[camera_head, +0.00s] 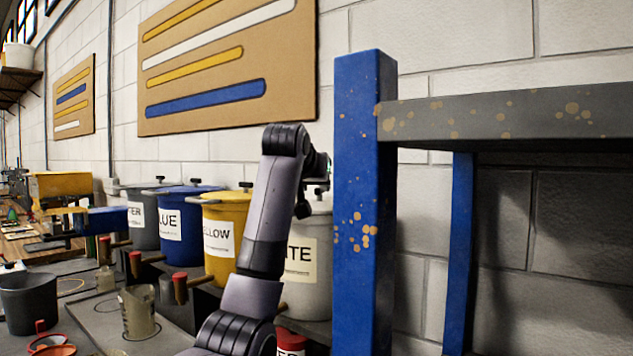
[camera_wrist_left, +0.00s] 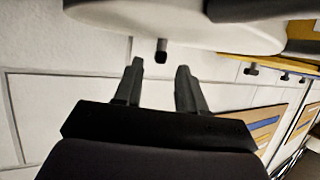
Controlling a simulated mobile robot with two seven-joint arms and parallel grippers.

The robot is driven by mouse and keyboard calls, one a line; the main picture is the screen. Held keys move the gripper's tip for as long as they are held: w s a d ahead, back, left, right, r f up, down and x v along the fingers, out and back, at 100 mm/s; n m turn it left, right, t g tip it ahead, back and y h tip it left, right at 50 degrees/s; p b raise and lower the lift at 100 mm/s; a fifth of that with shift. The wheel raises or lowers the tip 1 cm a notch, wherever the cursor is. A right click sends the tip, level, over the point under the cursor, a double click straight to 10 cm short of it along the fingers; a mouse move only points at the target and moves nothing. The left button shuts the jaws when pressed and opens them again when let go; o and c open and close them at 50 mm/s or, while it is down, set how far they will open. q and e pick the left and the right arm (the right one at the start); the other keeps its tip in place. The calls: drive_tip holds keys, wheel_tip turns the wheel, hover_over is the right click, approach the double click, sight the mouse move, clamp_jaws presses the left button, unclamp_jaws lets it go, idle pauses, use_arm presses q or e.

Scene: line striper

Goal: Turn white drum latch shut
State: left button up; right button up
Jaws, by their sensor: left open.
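The white drum (camera_head: 308,262), with a cut-off label ending in "ITE", stands at the right end of the drum row in the head view. My left arm crosses in front of it and covers its left side and much of its top. In the left wrist view, the pale drum (camera_wrist_left: 110,12) fills the top of the picture. A small dark latch (camera_wrist_left: 161,50) sticks out from its edge. My left gripper (camera_wrist_left: 160,66) is open, its two fingertips just short of the latch, one to each side. I see no contact. My right gripper is not in view.
A blue post (camera_head: 362,190) and a grey paint-spotted beam (camera_head: 510,115) stand close right of the white drum. Yellow (camera_head: 222,245), blue (camera_head: 185,222) and grey (camera_head: 143,215) drums stand to its left. A beaker (camera_head: 138,312) and a dark bucket (camera_head: 28,303) sit at lower left.

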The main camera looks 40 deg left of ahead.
sight(328, 203)
use_arm(q)
drive_tip(key=shift+x, duration=1.25)
clamp_jaws()
drive_tip(key=shift+d+y, duration=0.1)
drive_tip(key=shift+y, duration=0.2)
drive_tip(key=n+g+y, duration=0.2)
drive_tip(key=n+y, duration=0.1)
drive_tip(key=n, duration=0.1)
drive_tip(key=shift+w+d+r+g, duration=0.1)
drive_tip(key=shift+w+d+g, duration=0.3)
drive_tip(key=shift+w+d+n+g+y, duration=0.1)
drive_tip(key=shift+w+n+g+y, duration=0.05)
drive_tip(key=shift+n+g+y, duration=0.4)
drive_tip(key=shift+w+d+n+g+y, duration=0.1)
drive_tip(key=shift+n+g+y, duration=0.25)
drive_tip(key=shift+n+g, duration=0.3)
drive_tip(key=shift+w+n+g+y, duration=0.2)
drive_tip(key=shift+n+g+y, duration=0.05)
drive_tip(key=shift+n+g, duration=0.45)
drive_tip(key=shift+w+n+g+y, duration=0.15)
drive_tip(key=shift+n+g+y, duration=0.1)
drive_tip(key=shift+n+g, duration=0.45)
